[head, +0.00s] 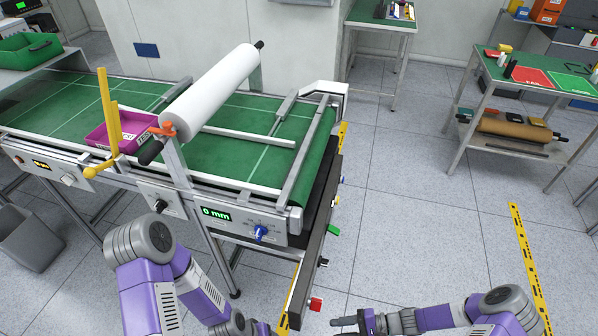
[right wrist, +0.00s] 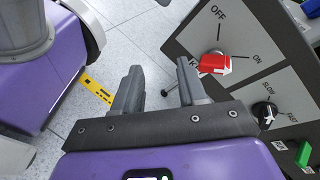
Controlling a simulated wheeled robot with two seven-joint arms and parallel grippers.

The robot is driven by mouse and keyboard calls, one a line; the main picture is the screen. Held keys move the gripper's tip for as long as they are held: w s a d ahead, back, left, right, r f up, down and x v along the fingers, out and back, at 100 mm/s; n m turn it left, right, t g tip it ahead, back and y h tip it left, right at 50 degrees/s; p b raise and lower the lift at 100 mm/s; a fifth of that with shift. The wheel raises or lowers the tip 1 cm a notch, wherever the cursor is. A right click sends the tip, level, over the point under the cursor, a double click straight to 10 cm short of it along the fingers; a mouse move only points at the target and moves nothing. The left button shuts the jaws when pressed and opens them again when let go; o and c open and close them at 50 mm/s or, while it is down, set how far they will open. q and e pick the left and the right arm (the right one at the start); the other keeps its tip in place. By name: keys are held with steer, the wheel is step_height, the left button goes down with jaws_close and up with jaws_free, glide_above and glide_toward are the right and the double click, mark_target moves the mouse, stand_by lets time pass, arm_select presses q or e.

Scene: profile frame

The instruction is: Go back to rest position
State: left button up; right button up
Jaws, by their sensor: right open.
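My right gripper (head: 347,323) is low in the head view, at the end of the purple arm that comes in from the right. It is apart from the black control panel at the table's end. In the right wrist view, its two grey fingers (right wrist: 159,88) stand apart with only floor between them, so it is open and empty. My left arm (head: 150,260) reaches down in front of the green conveyor table. Its gripper is not visible in either view.
The panel has a red OFF/ON knob (right wrist: 213,64), just right of the fingers, and a black SLOW/FAST knob (right wrist: 265,112). The conveyor table (head: 235,135) carries a white roll (head: 210,90) and a purple bin (head: 122,130). Free floor (head: 420,210) lies to the right.

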steer(key=s+a+r+n+h+p, duration=0.2)
steer(key=n+h, duration=0.4)
steer(key=h, duration=0.4)
steer(key=shift+s+a+r+t+p, duration=0.3)
steer(key=shift+s+a+r+p, duration=0.15)
steer(key=shift+s+r, duration=0.6)
steer(key=shift+f, duration=0.1)
